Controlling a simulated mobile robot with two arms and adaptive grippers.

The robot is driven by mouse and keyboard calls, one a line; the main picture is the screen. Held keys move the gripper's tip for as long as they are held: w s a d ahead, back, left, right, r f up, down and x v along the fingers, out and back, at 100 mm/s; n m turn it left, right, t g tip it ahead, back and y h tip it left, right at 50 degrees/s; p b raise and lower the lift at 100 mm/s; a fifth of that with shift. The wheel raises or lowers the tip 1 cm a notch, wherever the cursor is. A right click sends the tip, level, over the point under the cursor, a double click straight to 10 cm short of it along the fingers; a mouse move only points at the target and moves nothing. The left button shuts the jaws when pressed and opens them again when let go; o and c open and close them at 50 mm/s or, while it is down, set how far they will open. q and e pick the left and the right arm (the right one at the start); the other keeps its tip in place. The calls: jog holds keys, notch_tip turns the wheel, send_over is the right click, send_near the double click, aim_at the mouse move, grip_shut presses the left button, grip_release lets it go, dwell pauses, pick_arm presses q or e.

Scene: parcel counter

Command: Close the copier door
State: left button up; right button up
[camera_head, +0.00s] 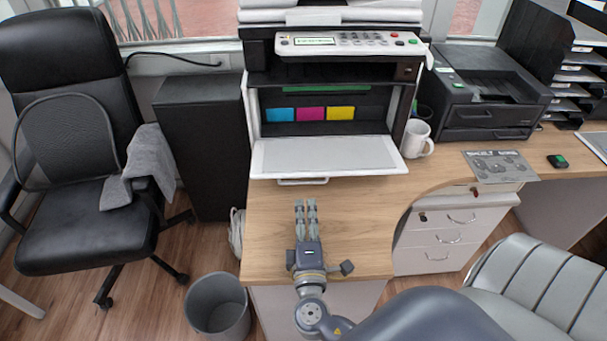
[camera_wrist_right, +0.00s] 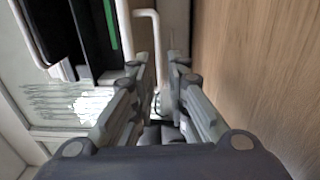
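The copier (camera_head: 330,60) stands on the wooden desk with its front door (camera_head: 325,156) folded down flat toward me. A pale handle (camera_head: 303,181) sits on the door's near edge. My right gripper (camera_head: 306,203) is over the desk just in front of that handle, pointing at it, with a narrow gap between its fingers. In the right wrist view the gripper (camera_wrist_right: 160,60) is partly open, and the pale handle bar (camera_wrist_right: 148,14) shows beyond and between the fingertips. I cannot tell whether they touch it. My left gripper is out of view.
Cyan, magenta and yellow cartridges (camera_head: 311,114) show inside the copier. A white mug (camera_head: 416,139) stands close to the door's right side, beside a black printer (camera_head: 484,92). The desk (camera_head: 270,230) in front is clear; a bin (camera_head: 217,306) stands on the floor.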

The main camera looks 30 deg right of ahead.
aim_at(304, 182)
jog(key=x, duration=0.3)
jog(key=p+x, duration=0.1)
jog(key=shift+w+d+r, duration=0.2)
jog(key=shift+w+r, duration=0.1)
jog(key=shift+r, duration=0.1)
jog(key=p+x, duration=0.1)
jog(key=x, duration=0.2)
jog(key=shift+w+d+f, duration=0.15)
jog(key=shift+w+d, duration=0.05)
jog(key=shift+w, duration=0.1)
jog(key=shift+w+d, duration=0.2)
jog(key=shift+w, duration=0.1)
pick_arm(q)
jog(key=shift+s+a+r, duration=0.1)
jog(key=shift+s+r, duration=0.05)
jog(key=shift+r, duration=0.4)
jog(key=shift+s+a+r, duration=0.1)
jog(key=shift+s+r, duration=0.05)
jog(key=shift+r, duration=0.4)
